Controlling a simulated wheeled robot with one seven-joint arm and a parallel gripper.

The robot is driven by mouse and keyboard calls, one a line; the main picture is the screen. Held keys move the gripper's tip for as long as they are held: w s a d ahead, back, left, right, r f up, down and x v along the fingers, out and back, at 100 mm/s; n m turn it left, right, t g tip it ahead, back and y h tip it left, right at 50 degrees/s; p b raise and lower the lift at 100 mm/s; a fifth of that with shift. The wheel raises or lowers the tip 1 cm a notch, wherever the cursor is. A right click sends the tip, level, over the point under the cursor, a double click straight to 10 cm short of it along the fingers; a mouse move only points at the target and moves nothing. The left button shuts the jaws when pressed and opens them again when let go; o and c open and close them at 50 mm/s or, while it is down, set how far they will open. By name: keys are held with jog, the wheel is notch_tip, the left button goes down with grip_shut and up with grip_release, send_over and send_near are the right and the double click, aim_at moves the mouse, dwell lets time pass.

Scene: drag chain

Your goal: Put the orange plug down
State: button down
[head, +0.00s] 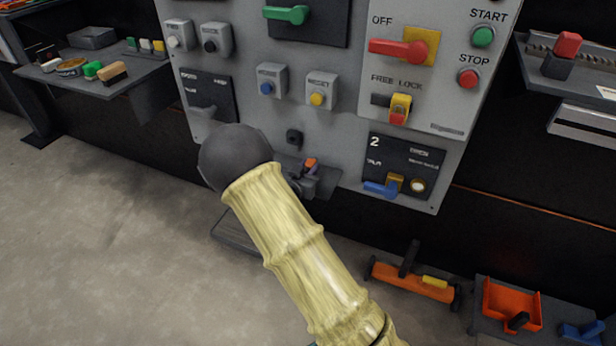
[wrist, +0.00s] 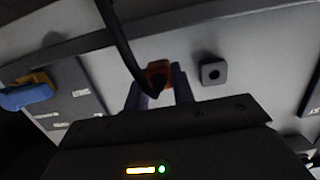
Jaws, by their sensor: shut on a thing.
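The orange plug (head: 311,163) shows small in the head view, in front of the lower part of the grey panel. In the wrist view the plug (wrist: 158,70) sits between the purple fingers of my gripper (wrist: 158,88), which is shut on it. A black cable (wrist: 122,42) runs from the plug to the top of the wrist view. In the head view my gripper (head: 304,170) is partly hidden behind my arm. A dark square socket (head: 294,137) is on the panel just above the plug; it also shows in the wrist view (wrist: 209,71), apart from the plug.
The grey panel (head: 340,125) carries several switches and buttons. A shelf with small items (head: 95,75) is at the left, another shelf (head: 575,72) at the right. An orange tool (head: 412,284) and an orange bin (head: 512,306) are low right. Bare floor (head: 90,240) is at the left.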

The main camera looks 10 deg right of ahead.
jog(key=shift+f+b, duration=0.4)
jog(key=shift+f, duration=1.1)
jog(key=shift+f, duration=0.2)
jog(key=c, duration=1.2)
grip_release()
jog(key=shift+o, duration=0.2)
jog(key=shift+r, duration=0.15)
jog(key=shift+s+a+r, duration=0.1)
jog(key=p+v, duration=0.3)
jog(key=v, duration=0.8)
jog(key=shift+s+a, duration=0.2)
jog(key=shift+s, duration=0.1)
jog(key=shift+w, duration=0.1)
